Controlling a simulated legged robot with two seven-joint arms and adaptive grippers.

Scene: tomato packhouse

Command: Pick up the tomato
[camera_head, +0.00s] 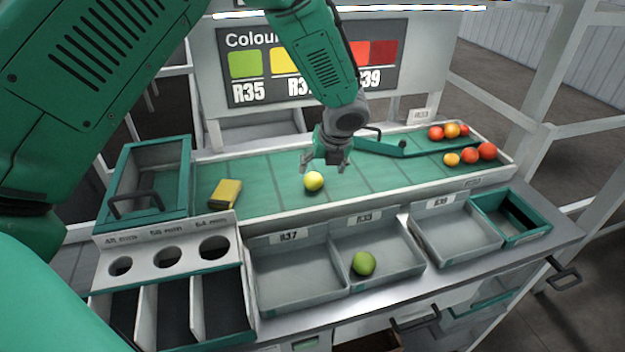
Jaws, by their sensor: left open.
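A yellow-green tomato (313,181) lies on the green sorting belt (270,196), near its middle. My left gripper (324,164) points down just above and behind this tomato, with its fingers apart and nothing between them. Several orange and red tomatoes (470,155) lie at the belt's right end. My right gripper does not show.
A yellow block (225,194) lies on the belt's left part. Empty grey bins R37 (300,293) and R39 (455,250) stand in front. A sizing plate with holes (140,258) and a green-rimmed box (185,175) are at left. A green diverter bar (385,149) crosses the belt.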

